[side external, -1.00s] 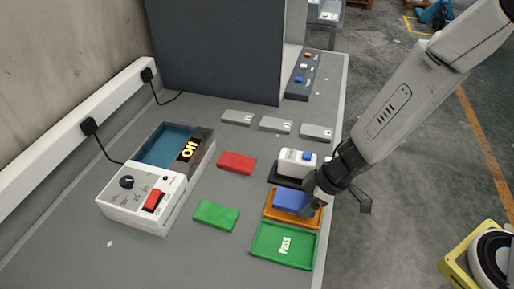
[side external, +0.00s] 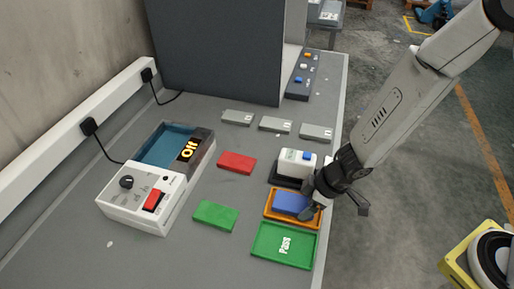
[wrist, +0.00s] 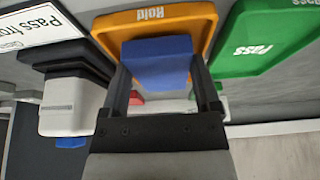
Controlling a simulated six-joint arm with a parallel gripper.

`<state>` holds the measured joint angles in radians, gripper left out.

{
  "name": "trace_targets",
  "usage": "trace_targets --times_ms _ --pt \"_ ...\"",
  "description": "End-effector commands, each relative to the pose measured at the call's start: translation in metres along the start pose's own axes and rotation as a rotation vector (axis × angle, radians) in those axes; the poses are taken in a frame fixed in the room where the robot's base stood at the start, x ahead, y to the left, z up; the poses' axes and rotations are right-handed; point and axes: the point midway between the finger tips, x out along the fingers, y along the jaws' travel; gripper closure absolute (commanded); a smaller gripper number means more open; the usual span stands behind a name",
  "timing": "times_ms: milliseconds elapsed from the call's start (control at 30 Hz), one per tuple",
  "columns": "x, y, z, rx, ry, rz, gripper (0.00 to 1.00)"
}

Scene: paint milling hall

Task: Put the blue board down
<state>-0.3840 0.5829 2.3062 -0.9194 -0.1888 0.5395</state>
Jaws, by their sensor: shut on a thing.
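The blue board (side external: 290,203) is at the orange tray (side external: 272,217) on the bench's right side. In the wrist view the blue board (wrist: 158,62) sits between the two fingers of my gripper (wrist: 160,82), which is shut on it. The orange tray (wrist: 112,28) carries the word "Hold" and shows around the board. In the side view my gripper (side external: 308,206) is at the board's right end. I cannot tell whether the board touches the tray floor.
A green "Pass" tray (side external: 262,262) lies just in front of the orange tray. A white device with a blue button (side external: 297,162) stands behind it. A green board (side external: 215,215) and red board (side external: 237,162) lie left. A white control box (side external: 140,202) stands farther left.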

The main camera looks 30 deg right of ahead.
Motion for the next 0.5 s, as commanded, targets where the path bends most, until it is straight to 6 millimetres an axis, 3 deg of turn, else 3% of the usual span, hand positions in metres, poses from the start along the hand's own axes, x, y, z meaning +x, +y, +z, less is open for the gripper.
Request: trace_targets --times_ms 300,333,400,500 --pt "0.0043 0.0001 0.0017 -0.001 0.000 0.001 0.89" --pt "0.0043 0.0001 0.0018 -0.001 0.000 0.001 0.17" --pt "0.0042 0.0001 0.0019 -0.001 0.000 0.001 0.00" --pt "0.0042 0.0001 0.0019 -0.001 0.000 0.001 0.00"
